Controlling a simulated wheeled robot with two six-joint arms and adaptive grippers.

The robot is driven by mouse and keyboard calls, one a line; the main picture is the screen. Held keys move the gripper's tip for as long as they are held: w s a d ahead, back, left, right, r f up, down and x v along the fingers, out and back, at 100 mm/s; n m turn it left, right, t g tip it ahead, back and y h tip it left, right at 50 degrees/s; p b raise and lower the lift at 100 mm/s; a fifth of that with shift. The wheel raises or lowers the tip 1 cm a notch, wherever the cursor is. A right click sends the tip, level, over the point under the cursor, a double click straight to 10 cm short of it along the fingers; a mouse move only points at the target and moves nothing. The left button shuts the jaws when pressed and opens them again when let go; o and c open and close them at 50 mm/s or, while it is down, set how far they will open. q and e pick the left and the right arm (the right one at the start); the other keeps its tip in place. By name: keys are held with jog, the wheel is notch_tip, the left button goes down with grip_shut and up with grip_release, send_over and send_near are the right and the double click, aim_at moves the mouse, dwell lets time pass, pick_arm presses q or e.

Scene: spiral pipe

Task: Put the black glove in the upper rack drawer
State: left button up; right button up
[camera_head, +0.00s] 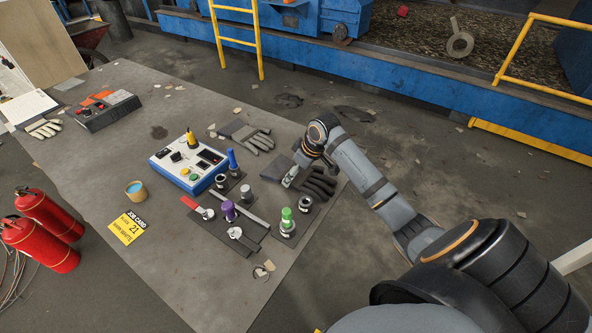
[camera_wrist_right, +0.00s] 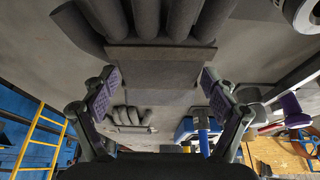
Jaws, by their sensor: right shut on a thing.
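The black glove (camera_head: 318,184) lies at the right edge of the grey table, its fingers pointing right. In the right wrist view the glove (camera_wrist_right: 165,22) fills the top, with its flat cuff toward the gripper. My right gripper (camera_head: 290,180) is at the cuff end of the glove, low over the table. In the right wrist view its two fingers (camera_wrist_right: 160,82) stand on either side of the cuff, and it is shut on the glove. My left gripper is not in view. The rack and its upper drawer are not in view.
Grey gloves (camera_head: 253,136) lie behind. A control box (camera_head: 188,160), a green-topped part (camera_head: 287,220), a purple-topped part (camera_head: 228,210) and a yellow job card (camera_head: 127,228) are on the table. Red extinguishers (camera_head: 45,222) stand at left. Open floor lies to the right.

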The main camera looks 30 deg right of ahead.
aim_at(308, 179)
jog(key=shift+f, duration=0.15)
jog(key=o, duration=1)
jog(key=v, duration=1.2)
